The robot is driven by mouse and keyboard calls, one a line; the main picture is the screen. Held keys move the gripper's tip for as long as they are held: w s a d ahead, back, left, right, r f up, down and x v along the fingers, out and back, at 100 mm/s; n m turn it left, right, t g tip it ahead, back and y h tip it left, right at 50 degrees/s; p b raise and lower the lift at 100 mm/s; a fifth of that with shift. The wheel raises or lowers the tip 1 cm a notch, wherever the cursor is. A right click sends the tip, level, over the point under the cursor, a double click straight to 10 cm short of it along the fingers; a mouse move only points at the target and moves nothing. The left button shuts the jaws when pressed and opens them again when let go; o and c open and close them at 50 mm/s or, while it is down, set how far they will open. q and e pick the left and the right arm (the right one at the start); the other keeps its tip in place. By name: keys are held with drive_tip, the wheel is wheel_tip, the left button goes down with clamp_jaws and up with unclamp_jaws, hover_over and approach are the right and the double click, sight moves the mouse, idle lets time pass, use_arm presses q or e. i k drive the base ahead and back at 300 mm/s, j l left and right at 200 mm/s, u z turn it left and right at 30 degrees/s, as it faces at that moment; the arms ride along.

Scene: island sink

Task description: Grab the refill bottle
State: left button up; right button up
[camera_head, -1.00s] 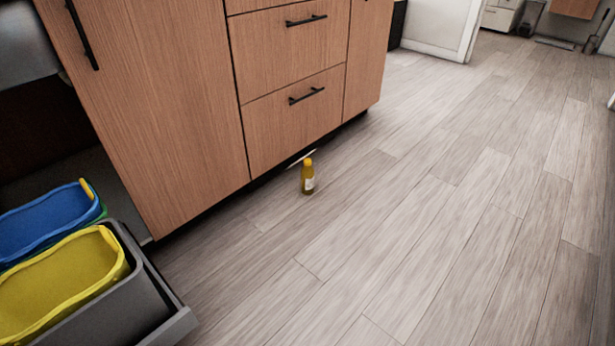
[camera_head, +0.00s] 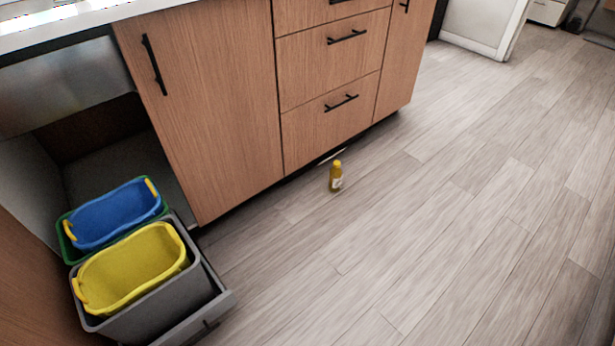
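A small yellow bottle (camera_head: 336,177) with a yellow cap and a pale label stands upright on the wood floor, just in front of the cabinet base. I take it to be the refill bottle. A thin pale item (camera_head: 331,156) lies on the floor behind it, by the cabinet's toe space; I cannot tell what it is. Neither of my grippers shows in the head view.
Wooden cabinets (camera_head: 210,110) with black handles stand behind the bottle. At lower left, a pulled-out grey drawer (camera_head: 215,300) holds a yellow bin (camera_head: 135,268) and a blue bin (camera_head: 115,215). The floor (camera_head: 450,240) to the right is clear.

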sight(336, 174)
drive_tip(key=i+l+u, duration=0.6)
drive_tip(key=l+u, duration=0.35)
drive_tip(key=i+l, duration=0.15)
drive_tip(key=l, duration=0.2)
drive_tip(key=i+l, duration=0.15)
drive_tip(key=l, duration=0.25)
drive_tip(key=i+l+u, duration=0.1)
drive_tip(key=l, duration=0.25)
drive_tip(key=i+l, duration=0.15)
drive_tip(key=l, duration=0.25)
drive_tip(key=i+l, duration=0.15)
drive_tip(key=l, duration=0.2)
drive_tip(key=u, duration=0.05)
